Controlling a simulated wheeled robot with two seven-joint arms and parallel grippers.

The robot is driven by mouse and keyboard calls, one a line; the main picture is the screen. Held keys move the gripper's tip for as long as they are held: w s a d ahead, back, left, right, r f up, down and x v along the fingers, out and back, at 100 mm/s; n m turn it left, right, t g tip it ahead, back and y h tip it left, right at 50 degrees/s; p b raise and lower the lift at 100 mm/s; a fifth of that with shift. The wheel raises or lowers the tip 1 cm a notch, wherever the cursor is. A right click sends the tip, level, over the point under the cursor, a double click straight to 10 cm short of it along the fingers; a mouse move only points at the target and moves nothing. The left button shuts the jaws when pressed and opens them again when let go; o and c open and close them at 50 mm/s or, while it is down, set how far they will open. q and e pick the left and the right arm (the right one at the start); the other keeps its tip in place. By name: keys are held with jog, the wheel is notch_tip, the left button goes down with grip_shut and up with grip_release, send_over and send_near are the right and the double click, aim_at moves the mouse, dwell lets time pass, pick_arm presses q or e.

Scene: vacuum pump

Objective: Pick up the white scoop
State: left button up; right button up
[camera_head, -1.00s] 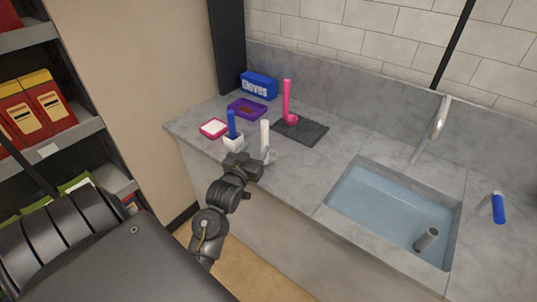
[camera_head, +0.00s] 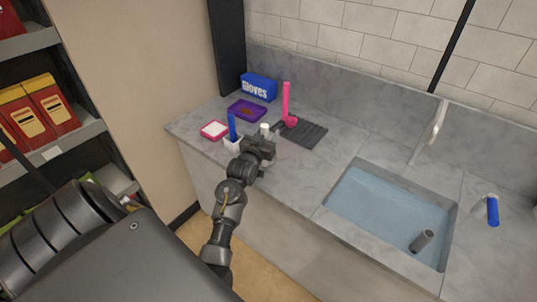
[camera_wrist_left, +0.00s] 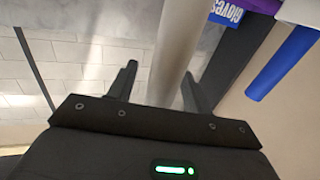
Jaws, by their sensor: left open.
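The white scoop (camera_head: 265,129) stands on the counter; in the head view my left gripper (camera_head: 262,143) hides most of it and only the top of its handle shows clearly. In the left wrist view the pale scoop handle (camera_wrist_left: 178,45) rises between the two fingers of my left gripper (camera_wrist_left: 160,85). The fingers are open, one on either side of the handle, with a gap visible on both sides. My right gripper is not in view.
A white holder (camera_head: 232,143) with a blue-handled tool (camera_head: 232,125) stands close left of my gripper. A pink scoop (camera_head: 287,105) stands by a dark mat (camera_head: 310,137). Behind are a purple tray (camera_head: 240,106) and a gloves box (camera_head: 259,87). A water-filled sink (camera_head: 375,205) lies right.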

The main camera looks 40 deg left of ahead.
pick_arm(q)
grip_shut()
dwell(0.4)
jog(key=shift+r, duration=0.1)
